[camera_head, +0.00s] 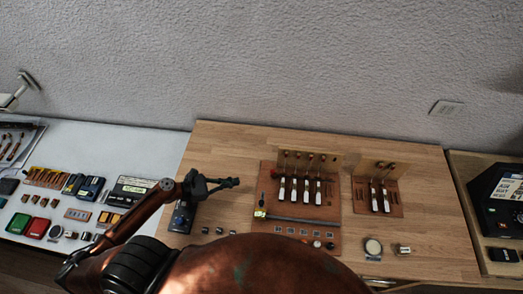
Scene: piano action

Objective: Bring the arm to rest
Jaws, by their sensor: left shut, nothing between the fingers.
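My left arm comes in from the lower left, with a copper-coloured link covering much of the bottom of the view. My left gripper (231,183) is black, shut and empty, held over the left part of the wooden table (233,141). Its fingers point right, towards the brown board (267,181) that carries several white keys with hammers, and it appears apart from that board. My right gripper is not in view.
A smaller key board (397,197) stands to the right. A dark blue device (181,217) sits below the gripper. A white table (150,142) with several small items is at left, and a black case (490,192) at right.

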